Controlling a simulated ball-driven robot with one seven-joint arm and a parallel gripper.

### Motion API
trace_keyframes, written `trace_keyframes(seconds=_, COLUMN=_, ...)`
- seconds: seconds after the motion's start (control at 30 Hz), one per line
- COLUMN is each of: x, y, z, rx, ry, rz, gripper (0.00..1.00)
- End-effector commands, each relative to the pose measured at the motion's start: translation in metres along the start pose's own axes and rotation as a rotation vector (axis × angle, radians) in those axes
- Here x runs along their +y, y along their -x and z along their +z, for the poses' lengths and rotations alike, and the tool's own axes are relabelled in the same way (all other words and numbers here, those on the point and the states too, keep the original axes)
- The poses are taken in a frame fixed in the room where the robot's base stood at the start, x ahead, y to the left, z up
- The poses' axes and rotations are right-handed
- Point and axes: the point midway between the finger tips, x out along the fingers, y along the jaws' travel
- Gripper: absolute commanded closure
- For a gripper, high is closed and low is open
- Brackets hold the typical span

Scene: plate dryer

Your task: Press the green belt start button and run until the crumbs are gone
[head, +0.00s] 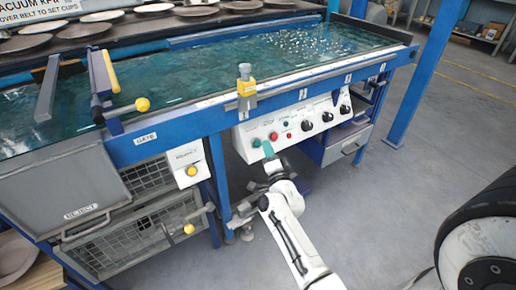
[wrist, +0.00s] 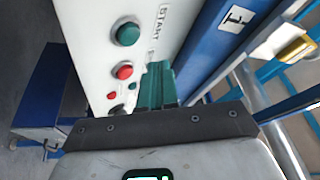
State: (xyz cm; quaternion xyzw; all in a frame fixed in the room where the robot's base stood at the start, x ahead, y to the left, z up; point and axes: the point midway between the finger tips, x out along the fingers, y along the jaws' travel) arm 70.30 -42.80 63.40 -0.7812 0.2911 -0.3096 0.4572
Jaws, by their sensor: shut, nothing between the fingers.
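The green start button (head: 256,143) sits on the white control panel (head: 300,122) at the front of the dryer. In the wrist view the green button (wrist: 128,34) is uncovered beside the word START, with a red button (wrist: 124,72) below it. My gripper (head: 267,149) has green fingers that are shut and empty, close in front of the panel near the start button. In the wrist view the shut fingers (wrist: 157,84) lie below and right of the green button, apart from it. White crumbs (head: 318,46) are scattered over the right part of the green belt (head: 215,68).
Several black knobs (head: 326,117) line the panel's right side. A yellow-topped clamp (head: 246,84) stands on the blue front rail above the panel. A grey reject bin (head: 65,195) is at left. Plates (head: 84,29) stand on the rack behind. Open floor lies to the right.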

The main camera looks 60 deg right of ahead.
Motion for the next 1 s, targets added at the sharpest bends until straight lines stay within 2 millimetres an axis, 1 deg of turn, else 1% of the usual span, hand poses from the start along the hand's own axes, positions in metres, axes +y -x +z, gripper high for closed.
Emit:
trace_keyframes(seconds=0.03, x=0.005, y=-0.004, z=0.004, rx=0.001, ry=0.0, rz=-0.001, gripper=1.0)
trace_keyframes(seconds=0.1, x=0.009, y=-0.009, z=0.007, rx=0.0, ry=0.0, rz=-0.001, gripper=1.0)
trace_keyframes(seconds=0.3, x=0.013, y=-0.017, z=0.013, rx=0.0, ry=0.0, rz=0.0, gripper=1.0)
trace_keyframes(seconds=1.0, x=0.013, y=-0.018, z=0.013, rx=0.0, ry=0.0, rz=0.0, gripper=1.0)
